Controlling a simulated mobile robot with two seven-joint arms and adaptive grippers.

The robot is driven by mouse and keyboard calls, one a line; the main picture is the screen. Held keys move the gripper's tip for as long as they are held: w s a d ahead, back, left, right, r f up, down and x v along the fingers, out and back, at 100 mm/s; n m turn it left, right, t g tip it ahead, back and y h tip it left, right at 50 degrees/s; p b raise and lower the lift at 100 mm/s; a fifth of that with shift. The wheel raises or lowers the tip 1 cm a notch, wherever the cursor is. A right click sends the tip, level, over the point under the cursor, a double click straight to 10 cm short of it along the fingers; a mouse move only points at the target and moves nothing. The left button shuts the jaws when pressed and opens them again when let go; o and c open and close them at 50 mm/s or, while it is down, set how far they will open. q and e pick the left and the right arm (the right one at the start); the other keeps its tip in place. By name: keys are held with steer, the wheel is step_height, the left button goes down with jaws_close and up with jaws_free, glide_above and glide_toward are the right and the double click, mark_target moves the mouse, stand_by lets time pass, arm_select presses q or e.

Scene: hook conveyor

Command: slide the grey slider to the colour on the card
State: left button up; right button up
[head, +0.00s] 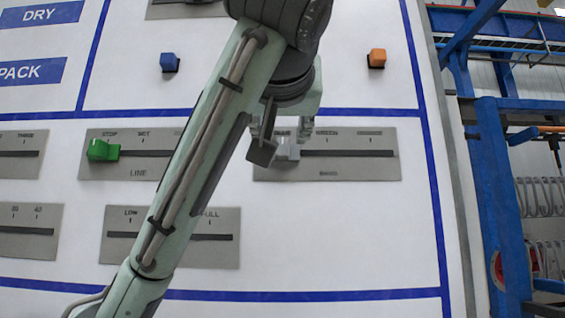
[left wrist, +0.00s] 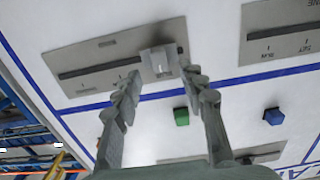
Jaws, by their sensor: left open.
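The grey slider (head: 288,150) is near the left end of the slot in its grey plate (head: 350,170) in the head view. It also shows in the left wrist view (left wrist: 158,63), where the picture is turned round and it is near the slot's right end. My left gripper (head: 274,146) is open at the slider. In the left wrist view its fingertips (left wrist: 160,76) are on either side of the slider; I cannot tell whether they touch it. The plate's labels are too small to read surely. I cannot make out a card. My right gripper is not in view.
Blue (head: 168,61) and orange (head: 376,57) blocks are above the plate in the head view. A green block (left wrist: 181,116) shows in the left wrist view. A green slider (head: 102,151) is on the plate to the left. Blue frames stand at the right.

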mark_target(283, 139)
arm_select(q)
steer(key=shift+w+r+p, duration=0.3)
steer(key=shift+w+r, duration=0.45)
steer(key=shift+w, duration=0.35)
steer(key=w, duration=0.3)
steer(key=shift+w+d+p, duration=0.1)
steer(key=shift+w+p, duration=0.25)
steer(key=shift+w+f, duration=0.1)
steer(key=shift+w, duration=0.45)
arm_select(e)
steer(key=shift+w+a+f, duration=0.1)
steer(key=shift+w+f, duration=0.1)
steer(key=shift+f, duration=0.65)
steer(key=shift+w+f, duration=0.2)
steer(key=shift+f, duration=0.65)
arm_select(q)
jaws_close()
